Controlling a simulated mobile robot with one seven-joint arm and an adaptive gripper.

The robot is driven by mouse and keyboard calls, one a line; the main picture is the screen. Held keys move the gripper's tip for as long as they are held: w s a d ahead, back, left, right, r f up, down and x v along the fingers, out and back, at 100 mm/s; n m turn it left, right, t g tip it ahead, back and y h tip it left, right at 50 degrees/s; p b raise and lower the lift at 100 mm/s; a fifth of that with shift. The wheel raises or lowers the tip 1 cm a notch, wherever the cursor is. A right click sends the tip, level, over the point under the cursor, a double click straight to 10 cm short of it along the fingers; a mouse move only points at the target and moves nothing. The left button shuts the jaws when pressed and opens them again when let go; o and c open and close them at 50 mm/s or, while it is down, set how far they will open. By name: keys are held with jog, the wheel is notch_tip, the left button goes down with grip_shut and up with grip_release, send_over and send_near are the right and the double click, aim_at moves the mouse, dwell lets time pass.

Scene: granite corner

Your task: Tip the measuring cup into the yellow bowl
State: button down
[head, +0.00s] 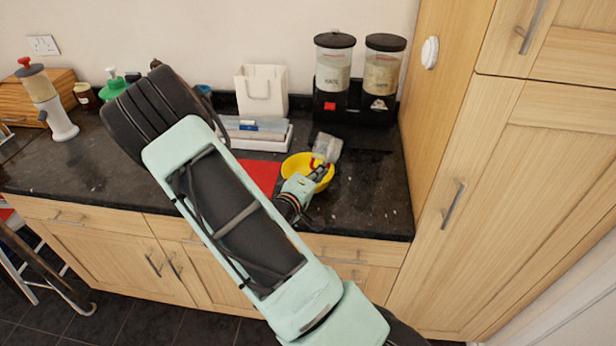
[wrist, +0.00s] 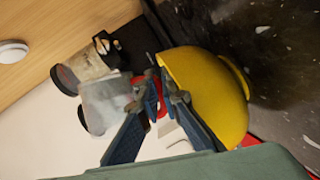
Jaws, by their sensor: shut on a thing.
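The clear measuring cup (head: 327,147) is held tilted above the back right rim of the yellow bowl (head: 296,166), with red at its near side. The cup also shows in the wrist view (wrist: 104,101), left of the fingertips. The bowl fills the right of the wrist view (wrist: 210,92), close beside the fingers. My gripper (head: 320,172) is shut on the measuring cup, over the right part of the bowl; its fingers also show in the wrist view (wrist: 165,92). I cannot tell what is inside the cup or the bowl.
Two dispensers with black lids (head: 333,72) stand behind on the counter (head: 375,190). A red mat (head: 262,176) lies left of the bowl. A tall wooden cabinet (head: 460,120) bounds the right.

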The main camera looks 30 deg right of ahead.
jog(key=shift+f, duration=0.1)
jog(key=shift+s+d+f+n+h, duration=0.15)
jog(key=shift+n+h, duration=0.15)
jog(key=shift+n, duration=0.3)
jog(key=shift+f, duration=0.1)
jog(key=shift+d+f+n+h, duration=0.15)
jog(key=shift+n+h, duration=0.15)
jog(key=shift+n, duration=0.2)
dwell(0.5)
jog(key=shift+s+d+r+n+h, duration=0.2)
jog(key=shift+n+h, duration=0.1)
jog(key=shift+n, duration=0.3)
